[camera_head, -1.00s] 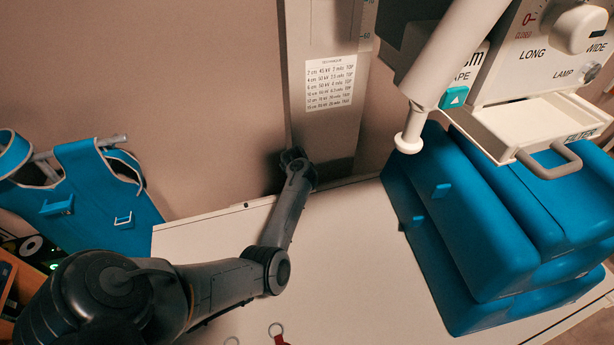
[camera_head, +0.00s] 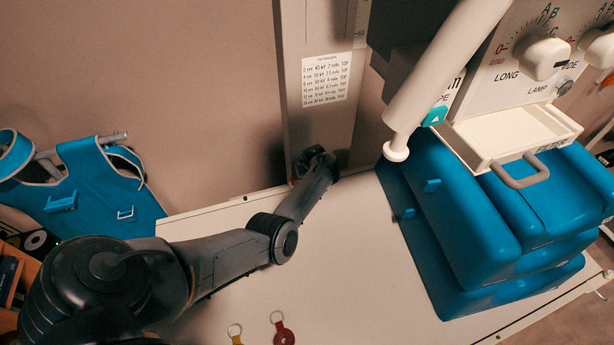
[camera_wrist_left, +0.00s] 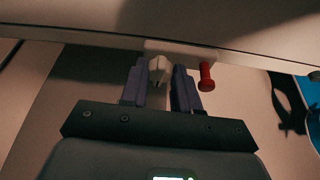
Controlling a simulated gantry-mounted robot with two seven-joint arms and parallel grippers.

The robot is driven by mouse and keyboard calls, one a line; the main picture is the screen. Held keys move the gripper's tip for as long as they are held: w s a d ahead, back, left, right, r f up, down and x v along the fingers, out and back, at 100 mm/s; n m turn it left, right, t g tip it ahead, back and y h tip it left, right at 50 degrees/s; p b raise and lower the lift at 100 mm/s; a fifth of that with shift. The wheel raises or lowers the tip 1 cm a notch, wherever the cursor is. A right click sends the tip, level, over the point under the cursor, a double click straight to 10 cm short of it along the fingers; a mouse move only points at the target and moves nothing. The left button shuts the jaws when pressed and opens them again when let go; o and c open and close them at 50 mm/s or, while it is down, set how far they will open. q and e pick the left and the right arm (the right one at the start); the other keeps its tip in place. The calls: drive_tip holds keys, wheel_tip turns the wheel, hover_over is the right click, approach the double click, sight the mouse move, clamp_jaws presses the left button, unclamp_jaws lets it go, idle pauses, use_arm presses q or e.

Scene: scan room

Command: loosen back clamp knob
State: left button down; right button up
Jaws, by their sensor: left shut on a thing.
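My left arm crosses the table (camera_head: 345,240) to the foot of the upright column (camera_head: 318,45) at the back. In the head view my left gripper (camera_head: 318,155) is small and dark, and what it holds is hidden. In the left wrist view my left gripper (camera_wrist_left: 159,88) is shut on a pale, rounded knob (camera_wrist_left: 160,66) under a pale rail edge (camera_wrist_left: 180,50). Which clamp this knob belongs to I cannot tell. A red knob (camera_wrist_left: 207,76) hangs just right of the fingers, apart from them. My right gripper is out of view.
A stack of blue cushions (camera_head: 480,220) fills the table's right side. A white tube (camera_head: 440,75) and a machine head with a tray (camera_head: 515,135) hang above it. Key tags (camera_head: 283,335) lie at the front edge. A blue apron (camera_head: 105,195) hangs at left.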

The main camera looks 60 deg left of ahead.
use_arm(q)
drive_tip(key=shift+n, duration=0.4)
drive_tip(key=c, duration=0.8)
unclamp_jaws()
drive_tip(key=p+v, duration=0.3)
drive_tip(key=v, duration=0.7)
drive_tip(key=shift+w+d+r+p, duration=0.15)
drive_tip(key=shift+d+r+p, duration=0.05)
drive_tip(key=shift+r+p, duration=0.15)
